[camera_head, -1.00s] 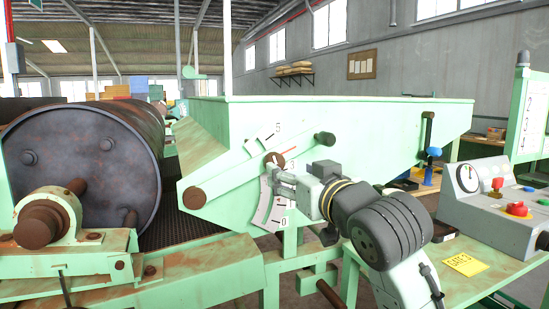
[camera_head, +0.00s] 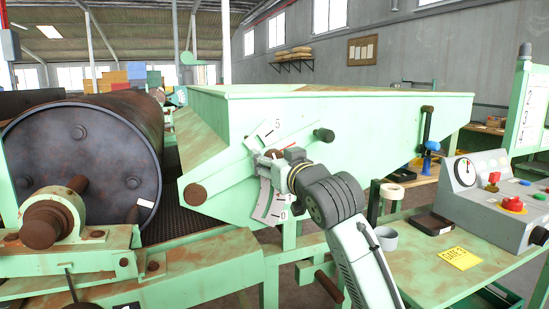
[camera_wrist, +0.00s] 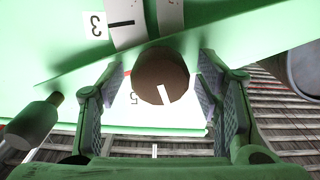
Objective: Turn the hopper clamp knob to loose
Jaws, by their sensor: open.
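The clamp knob (camera_wrist: 160,72) is a round brown knob with a white mark on its face, in the middle of the wrist view. White scale plates lie on the green hopper side around it, with a "3" (camera_wrist: 96,25) and a "5" (camera_wrist: 134,99) in the wrist view. My gripper (camera_wrist: 160,85) is open, with one finger on each side of the knob. A gap shows between the knob and both fingers; depth is hard to tell. In the head view my gripper (camera_head: 268,160) is at the scale on the green hopper (camera_head: 345,125) and hides the knob.
A large dark drum (camera_head: 85,150) lies left of the hopper. A dark handle (camera_head: 324,134) sticks out right of the scale, and a blue-knobbed lever (camera_head: 430,146) is farther right. A grey control box (camera_head: 490,205) with a gauge and a cup (camera_head: 386,238) stand on the green bench.

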